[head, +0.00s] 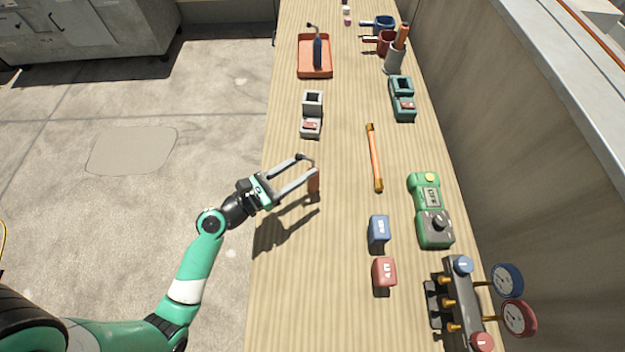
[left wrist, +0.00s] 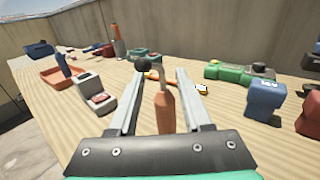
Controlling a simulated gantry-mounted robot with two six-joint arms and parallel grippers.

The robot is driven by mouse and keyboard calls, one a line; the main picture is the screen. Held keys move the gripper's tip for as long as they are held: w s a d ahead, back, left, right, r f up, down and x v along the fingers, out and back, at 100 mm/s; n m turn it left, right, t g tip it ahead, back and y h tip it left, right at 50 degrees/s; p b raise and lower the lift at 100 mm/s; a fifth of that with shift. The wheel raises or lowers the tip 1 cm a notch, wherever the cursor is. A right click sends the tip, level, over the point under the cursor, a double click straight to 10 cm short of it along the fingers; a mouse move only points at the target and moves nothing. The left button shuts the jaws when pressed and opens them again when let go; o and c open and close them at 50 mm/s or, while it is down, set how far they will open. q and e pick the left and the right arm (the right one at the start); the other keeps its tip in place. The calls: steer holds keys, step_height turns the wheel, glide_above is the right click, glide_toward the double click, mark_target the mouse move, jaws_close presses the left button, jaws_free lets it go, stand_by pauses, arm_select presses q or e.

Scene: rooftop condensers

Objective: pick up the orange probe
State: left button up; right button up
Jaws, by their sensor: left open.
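The orange probe (head: 314,183) has an orange handle and a thin grey bent neck ending in a black ball. It appears upright near the left edge of the bench. My left gripper (head: 308,167) is open and reaches it from the left. In the left wrist view the orange probe (left wrist: 165,112) shows between the two fingers of my left gripper (left wrist: 163,74), with its black ball near the left fingertip. I cannot tell whether a finger touches it. The handle's foot is hidden by the gripper body. My right gripper is not in view.
An orange rod with yellow ends (head: 374,157) lies to the right. Blue (head: 379,229) and red (head: 384,272) blocks, a green meter (head: 431,210) and a gauge manifold (head: 462,300) stand nearer. Beyond are a grey holder (head: 312,103) and an orange tray (head: 302,70) with a blue-handled tool.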

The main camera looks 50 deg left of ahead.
mark_target(313, 159)
arm_select(q)
steer(key=w, duration=0.3)
steer(key=shift+w+d, duration=0.25)
steer(key=shift+w, duration=0.05)
steer(key=shift+s, duration=0.1)
jaws_close()
stand_by(1.0)
